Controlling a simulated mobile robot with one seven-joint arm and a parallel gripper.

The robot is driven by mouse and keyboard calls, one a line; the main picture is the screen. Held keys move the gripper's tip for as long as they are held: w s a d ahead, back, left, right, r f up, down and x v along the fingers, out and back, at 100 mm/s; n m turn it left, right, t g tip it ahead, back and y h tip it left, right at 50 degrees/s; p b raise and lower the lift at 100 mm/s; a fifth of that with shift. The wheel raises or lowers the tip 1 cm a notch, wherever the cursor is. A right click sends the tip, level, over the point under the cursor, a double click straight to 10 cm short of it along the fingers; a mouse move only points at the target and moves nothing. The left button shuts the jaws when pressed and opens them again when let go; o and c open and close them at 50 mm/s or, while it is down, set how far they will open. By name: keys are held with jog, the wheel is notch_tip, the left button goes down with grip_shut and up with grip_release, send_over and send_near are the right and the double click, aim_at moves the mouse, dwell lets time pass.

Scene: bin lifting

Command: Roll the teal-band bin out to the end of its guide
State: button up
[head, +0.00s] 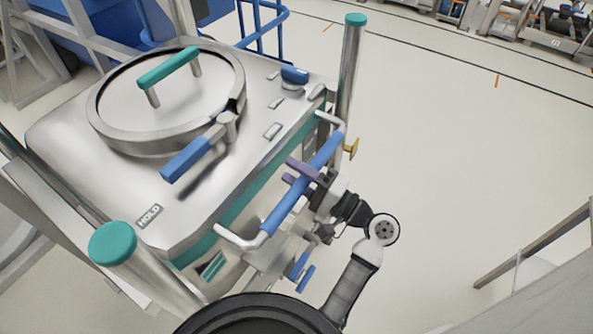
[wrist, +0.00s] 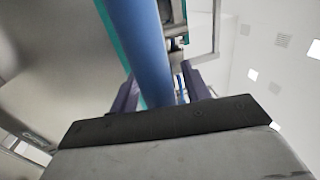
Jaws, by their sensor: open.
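The teal-band bin (head: 110,190) is a silver steel box with a teal band, a round lid and a HOLD label on top. It stands between posts with teal caps. Its blue push bar (head: 302,182) runs along the side facing my arm. My gripper (head: 294,173) is at the bar, its purple fingers reaching to either side of it. In the wrist view the blue bar (wrist: 148,45) passes between the open fingers (wrist: 160,95). Whether a finger touches the bar cannot be told. The guide is not clearly visible.
A teal-capped post (head: 351,65) stands behind the bar and another (head: 125,255) in front. A brass knob (head: 351,148) sticks out near the bar's far end. Pale floor (head: 450,130) is open to the right. A grey rail (head: 535,245) stands at the lower right.

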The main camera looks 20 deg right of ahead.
grip_shut()
jog(key=shift+d, duration=0.1)
jog(key=shift+s+d+f, duration=0.15)
jog(key=shift+s+d, duration=0.2)
jog(key=shift+s, duration=0.15)
jog(key=shift+s+d+r, duration=0.2)
jog(key=shift+s+d, duration=0.2)
jog(key=shift+s, duration=0.15)
grip_release()
jog(key=shift+w, duration=0.1)
